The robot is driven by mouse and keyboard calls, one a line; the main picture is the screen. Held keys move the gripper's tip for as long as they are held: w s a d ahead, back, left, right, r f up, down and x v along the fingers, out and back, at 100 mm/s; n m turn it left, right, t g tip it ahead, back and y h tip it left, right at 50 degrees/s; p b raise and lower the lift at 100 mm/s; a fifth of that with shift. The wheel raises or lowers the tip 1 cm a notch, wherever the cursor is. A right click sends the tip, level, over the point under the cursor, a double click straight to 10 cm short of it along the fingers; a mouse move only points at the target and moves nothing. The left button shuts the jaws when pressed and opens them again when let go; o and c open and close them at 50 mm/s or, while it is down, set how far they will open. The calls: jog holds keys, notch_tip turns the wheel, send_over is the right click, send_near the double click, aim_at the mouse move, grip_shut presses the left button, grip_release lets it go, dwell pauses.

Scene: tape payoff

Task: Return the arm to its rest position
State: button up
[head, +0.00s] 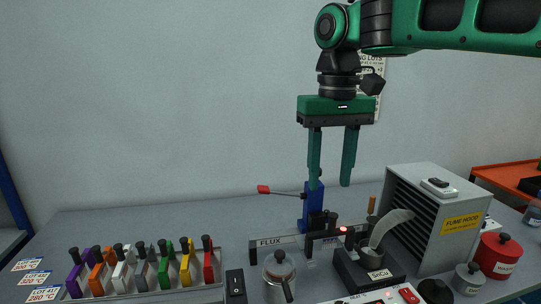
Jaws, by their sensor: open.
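My gripper (330,184) hangs from my green arm, fingers pointing down and apart, with nothing between them. It is in the upper right half of the head view, above the back of the grey bench (130,236). Its left finger overlaps the top of a blue upright stand (314,205) in the picture; I cannot tell whether they touch. A lever with a red knob (263,189) sticks out to the left of that stand.
A grey fume hood (427,212) stands at the right. In front are a solder pot (368,268), a FLUX-labelled holder (272,249) and a metal canister (279,277). Several coloured holders line a tray (147,294) at front left. The back left bench is clear.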

jog(key=s+d+f+m, duration=0.2)
jog(key=s+d+f, duration=0.25)
jog(key=d, duration=0.35)
jog(key=s+d+f+m, duration=0.2)
jog(key=s+d+f, duration=0.25)
jog(key=d, duration=0.45)
jog(key=s+d+f+m, duration=0.3)
jog(key=d+f, duration=0.3)
jog(key=d, duration=0.2)
jog(key=s+d+f+m, duration=0.1)
jog(key=s+d+f, duration=0.3)
jog(key=s, duration=0.5)
notch_tip(320, 180, down, 2)
jog(key=shift+f+m, duration=0.2)
jog(key=shift+m, duration=0.2)
jog(key=shift+d, duration=0.1)
jog(key=shift+w+f, duration=0.2)
jog(key=shift+w, duration=0.35)
